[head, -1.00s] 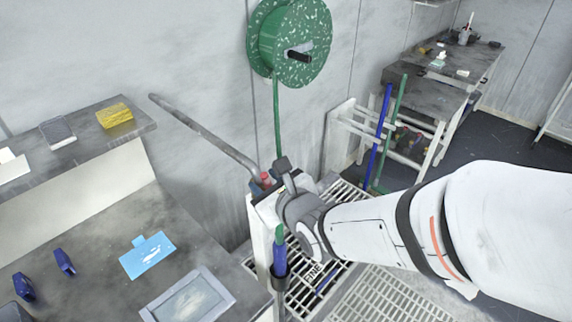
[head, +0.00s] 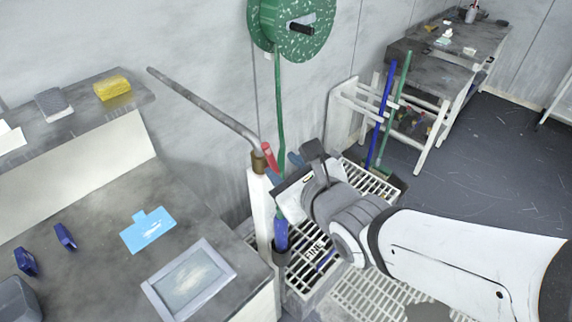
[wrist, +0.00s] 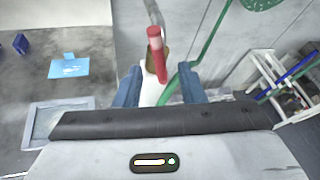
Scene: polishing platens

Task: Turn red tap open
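The red tap handle (head: 270,156) is a short lever on a brass tap body (head: 258,163), at the end of a long grey pipe (head: 205,108) above a white post. In the wrist view the red handle (wrist: 156,55) shows between my two blue fingers, slanting toward me, with a visible gap on each side. My gripper (head: 284,167) is just right of the handle in the head view; its fingers are apart and hold nothing, also in the wrist view (wrist: 159,86). Whether the fingers touch the handle cannot be told; no contact shows.
A green hose (head: 279,110) hangs from a green reel (head: 290,25) behind the tap. A blue nozzle (head: 281,232) sits in a holder below it. A grey bench (head: 110,235) with a framed plate is at left. White grates (head: 300,272) lie below my gripper.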

